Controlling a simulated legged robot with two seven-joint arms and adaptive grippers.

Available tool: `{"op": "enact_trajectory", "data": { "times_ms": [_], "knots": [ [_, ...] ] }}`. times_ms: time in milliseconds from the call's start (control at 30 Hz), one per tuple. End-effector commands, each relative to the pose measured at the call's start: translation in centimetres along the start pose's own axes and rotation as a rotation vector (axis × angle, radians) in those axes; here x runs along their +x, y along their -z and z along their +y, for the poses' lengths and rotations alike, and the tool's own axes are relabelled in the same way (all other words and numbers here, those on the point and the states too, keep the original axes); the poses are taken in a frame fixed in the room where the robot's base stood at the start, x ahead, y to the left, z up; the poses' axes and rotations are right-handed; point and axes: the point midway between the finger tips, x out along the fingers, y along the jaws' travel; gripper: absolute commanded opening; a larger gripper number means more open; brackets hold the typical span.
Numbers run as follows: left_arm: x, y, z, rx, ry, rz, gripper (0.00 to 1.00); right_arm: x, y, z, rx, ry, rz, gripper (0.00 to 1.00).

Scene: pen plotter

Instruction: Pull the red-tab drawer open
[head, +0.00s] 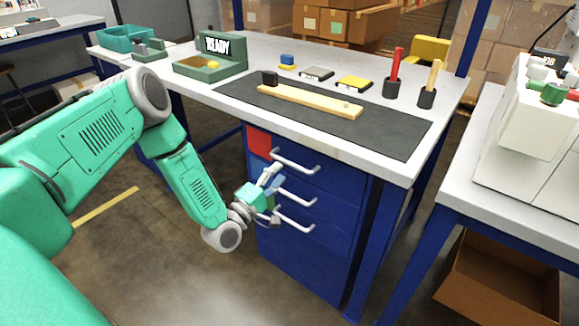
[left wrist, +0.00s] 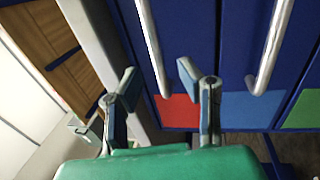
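The red-tab drawer is the top drawer of a blue cabinet under the workbench, with its red tab (head: 259,141) at the front's left. It appears shut. Its pale bar handle (head: 296,163) sticks out beside the tab. My left gripper (head: 272,181) is in front of the cabinet, close to the top and middle handles. In the left wrist view my left gripper (left wrist: 157,78) has its fingers apart, with the end of the red-tab drawer's handle (left wrist: 151,48) showing between them. The red tab (left wrist: 177,111) is behind the right finger. I see no clear contact. My right gripper is not in view.
Two more drawer handles (head: 297,198) sit below; the left wrist view shows a blue tab (left wrist: 245,106) and a green tab (left wrist: 303,112). The workbench top (head: 345,147) overhangs the drawers. A cardboard box (head: 500,285) lies at right. The floor before the cabinet is clear.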

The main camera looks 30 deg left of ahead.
Motion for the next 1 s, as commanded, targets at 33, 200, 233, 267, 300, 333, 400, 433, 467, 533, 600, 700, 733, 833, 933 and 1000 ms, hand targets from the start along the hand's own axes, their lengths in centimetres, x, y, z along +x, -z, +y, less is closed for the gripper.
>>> {"op": "enact_trajectory", "data": {
  "times_ms": [33,200,233,267,300,333,400,433,467,533,600,700,733,833,933,1000],
  "knots": [
    [1.0,-0.2,-0.1,0.002,-0.003,-0.003,0.32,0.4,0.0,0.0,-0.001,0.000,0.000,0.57],
    [3.6,-0.6,0.2,0.007,-0.001,-0.004,0.32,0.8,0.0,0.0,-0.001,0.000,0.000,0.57],
    [3.9,-0.7,0.2,0.008,0.000,-0.004,0.32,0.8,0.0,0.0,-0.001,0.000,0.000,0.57],
    [4.2,-0.7,0.3,0.009,0.000,-0.004,0.32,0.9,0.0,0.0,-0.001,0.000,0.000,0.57],
    [4.5,-0.8,0.3,0.010,0.000,-0.004,0.32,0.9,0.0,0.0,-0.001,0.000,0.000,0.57],
    [4.7,-0.8,0.3,0.010,0.000,-0.004,0.32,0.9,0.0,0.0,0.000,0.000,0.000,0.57],
    [4.9,-0.8,0.3,0.009,0.001,-0.004,0.32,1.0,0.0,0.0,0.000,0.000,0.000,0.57],
    [4.9,-0.7,0.3,0.008,0.001,-0.004,0.32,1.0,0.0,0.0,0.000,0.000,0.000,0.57],
    [5.0,-0.6,0.2,0.007,0.002,-0.004,0.32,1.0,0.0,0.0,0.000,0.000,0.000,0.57],
    [4.9,-0.4,0.1,0.004,0.002,-0.002,0.32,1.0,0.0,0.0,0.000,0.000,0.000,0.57],
    [4.9,-0.3,0.1,0.003,0.002,-0.002,0.32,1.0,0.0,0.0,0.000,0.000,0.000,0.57],
    [4.8,-0.2,0.0,0.001,0.002,-0.001,0.22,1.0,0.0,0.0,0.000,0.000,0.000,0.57],
    [4.8,-0.2,0.0,0.002,0.002,-0.001,0.11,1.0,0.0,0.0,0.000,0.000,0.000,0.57],
    [4.8,-0.3,0.1,0.004,0.003,-0.001,0.00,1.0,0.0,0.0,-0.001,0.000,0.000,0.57],
    [4.8,-0.3,0.0,0.005,0.006,-0.001,0.00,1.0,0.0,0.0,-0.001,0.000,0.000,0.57],
    [4.8,-0.3,0.0,0.007,0.007,0.000,0.00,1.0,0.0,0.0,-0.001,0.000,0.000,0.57]
  ]
}}
